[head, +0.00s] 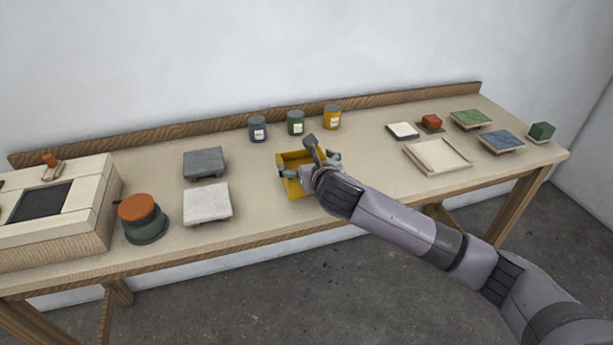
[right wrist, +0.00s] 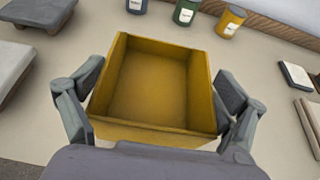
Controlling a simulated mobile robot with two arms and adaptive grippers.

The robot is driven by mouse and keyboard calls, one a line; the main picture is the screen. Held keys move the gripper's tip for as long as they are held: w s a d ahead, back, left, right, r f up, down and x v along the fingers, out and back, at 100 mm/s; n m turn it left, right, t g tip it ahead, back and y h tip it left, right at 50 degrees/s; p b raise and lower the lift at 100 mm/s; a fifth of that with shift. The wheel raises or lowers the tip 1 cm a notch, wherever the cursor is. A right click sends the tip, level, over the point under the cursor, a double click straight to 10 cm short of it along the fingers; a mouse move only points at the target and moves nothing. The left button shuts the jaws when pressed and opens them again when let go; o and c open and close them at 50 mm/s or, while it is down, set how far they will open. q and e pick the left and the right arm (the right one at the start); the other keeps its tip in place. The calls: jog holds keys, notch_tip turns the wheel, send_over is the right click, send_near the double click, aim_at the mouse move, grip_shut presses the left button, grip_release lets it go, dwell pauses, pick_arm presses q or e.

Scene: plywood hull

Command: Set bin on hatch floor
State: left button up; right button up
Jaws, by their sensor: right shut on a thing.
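The yellow open-topped bin (head: 290,159) is near the middle of the workbench. My right gripper (head: 308,172) is shut on it, with a finger on either side. In the right wrist view the bin (right wrist: 155,85) is empty and sits between the fingers of the gripper (right wrist: 160,100). I cannot tell whether the bin touches the bench top. At the far left, a pale plywood box (head: 75,195) has a dark rectangular opening (head: 40,202) in its top, which looks like the hatch. My left gripper is not in view.
Between bin and box are a grey slab (head: 204,162), a white slab (head: 207,203) and an orange-topped round object (head: 141,215). Several cans (head: 296,122) stand behind the bin. A shallow tray (head: 437,157) and coloured blocks and plates lie on the right.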

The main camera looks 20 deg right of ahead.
notch_tip(320, 180, down, 4)
jog(key=shift+r, duration=0.1)
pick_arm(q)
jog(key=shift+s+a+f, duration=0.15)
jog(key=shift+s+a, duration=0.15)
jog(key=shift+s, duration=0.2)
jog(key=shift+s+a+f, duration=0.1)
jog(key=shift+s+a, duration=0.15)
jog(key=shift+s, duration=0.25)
pick_arm(e)
jog(key=o, duration=0.9)
jog(key=shift+f, duration=0.2)
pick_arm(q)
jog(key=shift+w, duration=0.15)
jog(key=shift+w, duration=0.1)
